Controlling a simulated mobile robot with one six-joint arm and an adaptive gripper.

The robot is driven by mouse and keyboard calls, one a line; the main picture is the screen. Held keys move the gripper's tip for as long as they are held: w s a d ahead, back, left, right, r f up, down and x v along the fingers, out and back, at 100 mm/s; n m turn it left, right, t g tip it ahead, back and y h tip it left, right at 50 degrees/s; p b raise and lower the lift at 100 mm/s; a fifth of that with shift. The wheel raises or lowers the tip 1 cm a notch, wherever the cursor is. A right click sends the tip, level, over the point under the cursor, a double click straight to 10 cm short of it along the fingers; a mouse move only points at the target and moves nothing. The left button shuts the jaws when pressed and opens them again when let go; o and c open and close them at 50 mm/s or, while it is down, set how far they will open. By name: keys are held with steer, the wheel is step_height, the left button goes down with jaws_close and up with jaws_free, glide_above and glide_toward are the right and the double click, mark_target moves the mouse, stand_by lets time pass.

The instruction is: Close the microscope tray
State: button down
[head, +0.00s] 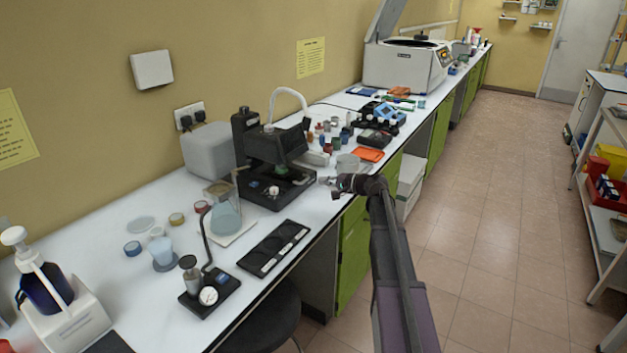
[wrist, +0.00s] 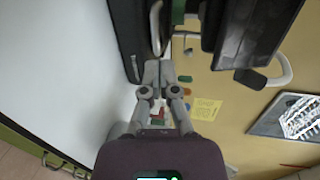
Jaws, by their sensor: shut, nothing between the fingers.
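The black microscope (head: 280,148) stands on the white bench against the wall. Its flat black tray (head: 290,199) shows low at its front, with a small pale round part on it. My gripper (head: 327,181) is at the bench's front edge, just right of the tray. In the wrist view my gripper (wrist: 159,66) is shut and empty, with its fingertips close beside a dark slab-like part of the microscope (wrist: 127,35). I cannot tell whether they touch it. The microscope's dark upper body (wrist: 258,32) fills the top right there. How far out the tray is cannot be told.
A white centrifuge (head: 408,66) stands farther back.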

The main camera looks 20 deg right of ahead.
steer(key=p+v, duration=0.1)
steer(key=v, duration=0.7)
steer(key=shift+s+p, duration=0.15)
steer(key=shift+p, duration=0.15)
steer(key=s+a+f+g, duration=0.1)
steer(key=a, duration=0.1)
steer(key=s+a+n+g+p, duration=0.1)
steer(key=s+a, duration=0.1)
steer(key=a, duration=0.1)
steer(key=s+a+f+n+g, duration=0.1)
steer(key=a, duration=0.2)
steer(key=shift+s+f+g+h+p, duration=0.3)
steer(key=shift+s+h+p, duration=0.05)
steer(key=shift+h+p, duration=0.05)
steer(key=s+a+f+n+g+h+p, duration=0.2)
steer(key=s+a+n+g+h, duration=0.1)
steer(key=s, duration=0.8)
steer(key=s+a+f+n+g+h+p, duration=0.2)
steer(key=s+a+n+g+h+p, duration=0.1)
steer(key=s, duration=0.9)
steer(key=a+n+g+h, duration=0.1)
steer(key=a+g+h, duration=0.1)
steer(key=a+h, duration=0.1)
steer(key=shift+s+a+f+h+p, duration=0.2)
steer(key=shift+s+a+h+p, duration=0.15)
steer(key=shift+a, duration=0.45)
steer(key=shift+w, duration=0.1)
steer(key=c, duration=1.4)
jaws_free()
